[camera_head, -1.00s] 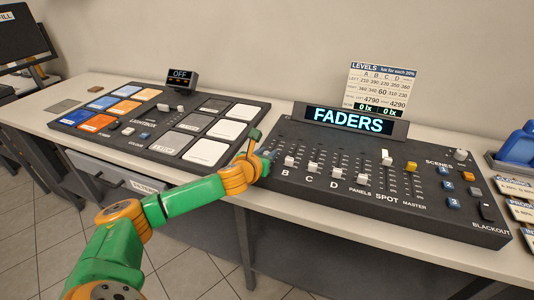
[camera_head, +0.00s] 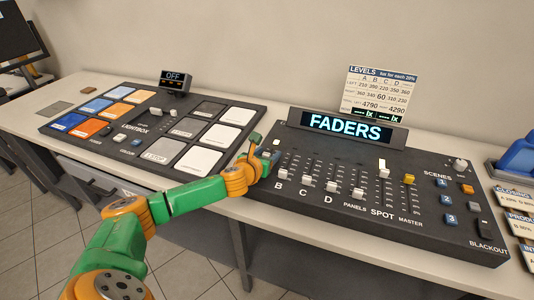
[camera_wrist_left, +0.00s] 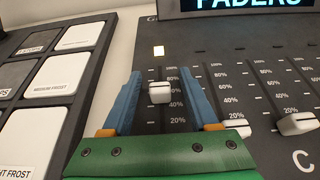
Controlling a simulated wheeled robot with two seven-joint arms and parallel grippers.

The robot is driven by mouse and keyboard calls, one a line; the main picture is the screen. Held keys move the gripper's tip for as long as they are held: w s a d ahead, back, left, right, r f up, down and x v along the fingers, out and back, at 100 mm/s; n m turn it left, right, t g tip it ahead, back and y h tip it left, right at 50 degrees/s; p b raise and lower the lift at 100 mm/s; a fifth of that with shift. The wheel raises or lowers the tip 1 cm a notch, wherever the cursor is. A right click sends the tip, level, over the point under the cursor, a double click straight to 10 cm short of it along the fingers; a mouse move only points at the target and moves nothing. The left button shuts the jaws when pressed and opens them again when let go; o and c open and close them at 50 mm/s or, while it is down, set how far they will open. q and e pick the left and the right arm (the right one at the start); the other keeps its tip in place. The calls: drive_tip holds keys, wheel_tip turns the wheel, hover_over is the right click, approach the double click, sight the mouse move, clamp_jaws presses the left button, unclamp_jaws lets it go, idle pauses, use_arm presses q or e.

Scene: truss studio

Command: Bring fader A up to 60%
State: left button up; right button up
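Fader A's white cap (camera_wrist_left: 159,92) stands in the upper part of its slot in the left wrist view. The gripper's fingertips lie on both sides of it, with a visible gap on each side. Its exact percent mark is hard to read. My left gripper (camera_wrist_left: 160,75) has its blue fingers apart; in the head view, the left gripper (camera_head: 267,153) is over the left end of the fader console (camera_head: 420,240) and hides fader A. My right gripper is in neither current view.
Fader B's cap (camera_wrist_left: 233,127) and fader C's cap (camera_wrist_left: 299,123) sit low, right of the gripper. The lightbox panel (camera_head: 150,152) is left of the console. The FADERS display (camera_head: 345,127) and levels card (camera_head: 382,90) stand behind. A small light (camera_wrist_left: 158,51) glows above fader A.

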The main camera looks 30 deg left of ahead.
use_arm(q)
drive_tip(key=v, duration=0.7)
drive_tip(key=shift+s, duration=0.1)
idle(0.4)
